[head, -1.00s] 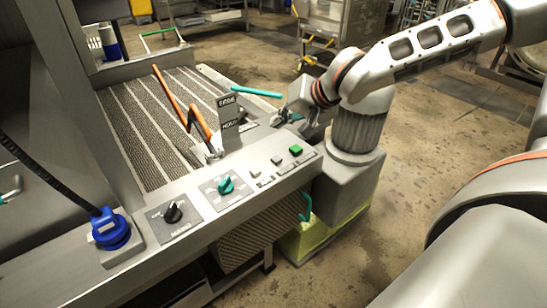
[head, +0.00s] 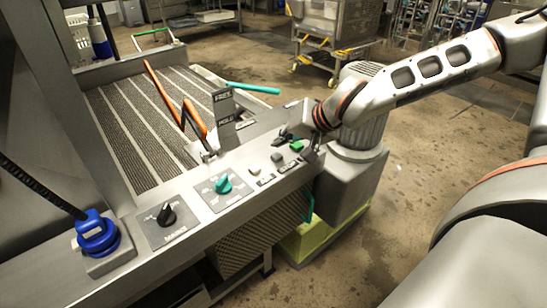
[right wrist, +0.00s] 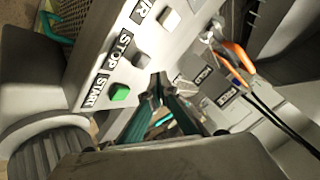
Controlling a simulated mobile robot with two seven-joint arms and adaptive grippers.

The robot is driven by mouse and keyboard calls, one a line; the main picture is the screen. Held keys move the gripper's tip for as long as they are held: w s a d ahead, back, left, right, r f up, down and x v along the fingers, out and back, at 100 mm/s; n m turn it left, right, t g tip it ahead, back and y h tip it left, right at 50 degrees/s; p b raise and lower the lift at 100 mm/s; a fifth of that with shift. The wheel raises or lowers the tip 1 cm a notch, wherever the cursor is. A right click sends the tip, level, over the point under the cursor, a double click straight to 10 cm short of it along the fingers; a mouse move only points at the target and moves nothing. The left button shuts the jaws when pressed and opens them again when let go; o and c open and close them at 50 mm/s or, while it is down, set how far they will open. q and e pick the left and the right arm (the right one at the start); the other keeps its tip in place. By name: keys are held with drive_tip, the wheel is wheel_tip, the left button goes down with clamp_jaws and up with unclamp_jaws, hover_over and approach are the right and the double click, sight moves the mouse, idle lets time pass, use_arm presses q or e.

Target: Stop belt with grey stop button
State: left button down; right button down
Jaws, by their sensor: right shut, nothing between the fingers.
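The grey stop button (head: 277,157) sits on the sloping control panel, between a whitish button (head: 254,169) and the green start button (head: 296,146). In the right wrist view the grey stop button (right wrist: 140,60) stands beside its STOP label, and the green button (right wrist: 120,92) beside START. My right gripper (head: 284,138) is shut and empty, close to the panel at the green and grey buttons. In the right wrist view its fingertips (right wrist: 157,80) appear just beside the grey button; I cannot tell any contact. My left gripper is out of view.
The ribbed belt (head: 140,120) lies beyond.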

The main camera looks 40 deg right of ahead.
sight(277, 157)
drive_tip(key=shift+f, duration=0.7)
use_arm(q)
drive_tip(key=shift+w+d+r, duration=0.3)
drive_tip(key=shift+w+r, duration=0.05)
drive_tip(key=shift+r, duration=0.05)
use_arm(e)
drive_tip(key=shift+r, duration=0.1)
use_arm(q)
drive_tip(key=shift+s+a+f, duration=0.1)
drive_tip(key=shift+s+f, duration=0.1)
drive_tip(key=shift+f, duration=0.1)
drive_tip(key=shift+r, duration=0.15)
use_arm(e)
drive_tip(key=shift+f+b, duration=0.5)
drive_tip(key=shift+b, duration=0.1)
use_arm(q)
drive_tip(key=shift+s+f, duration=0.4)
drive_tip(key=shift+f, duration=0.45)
